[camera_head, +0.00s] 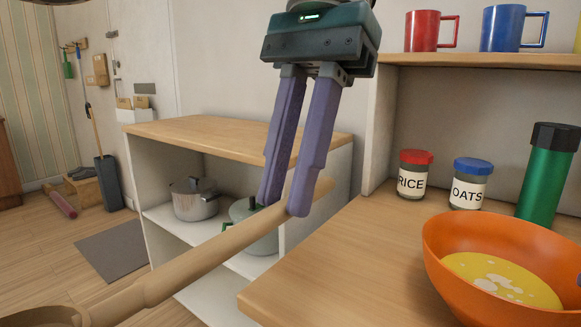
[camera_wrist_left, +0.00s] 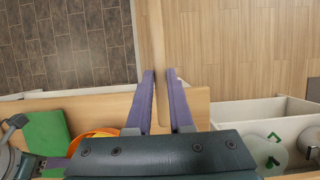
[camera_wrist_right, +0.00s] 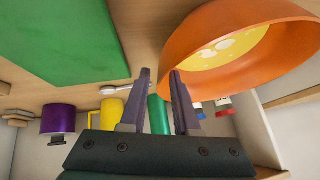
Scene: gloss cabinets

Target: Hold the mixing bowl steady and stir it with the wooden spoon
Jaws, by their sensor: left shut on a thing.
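The wooden spoon (camera_head: 205,258) is held tilted in my left gripper (camera_head: 285,205), which is shut on its handle. The spoon's head (camera_head: 45,315) is at the bottom left of the head view, partly cut off and away from the bowl. The handle (camera_wrist_left: 158,50) also shows between the fingers in the left wrist view. The orange mixing bowl (camera_head: 440,250) stands on the counter at right, with yellow batter (camera_head: 490,275) inside. My right gripper (camera_wrist_right: 160,75) is at the bowl's rim (camera_wrist_right: 175,60); its fingers are apart, one overlapping the bowl. Rim contact is unclear.
RICE (camera_head: 412,180) and OATS (camera_head: 468,190) jars and a green bottle (camera_head: 548,175) stand behind the bowl. Red (camera_head: 424,32) and blue (camera_head: 503,30) mugs sit on the shelf above. A green board (camera_wrist_right: 60,40) lies beside the bowl. Open counter (camera_head: 340,265) lies left of the bowl.

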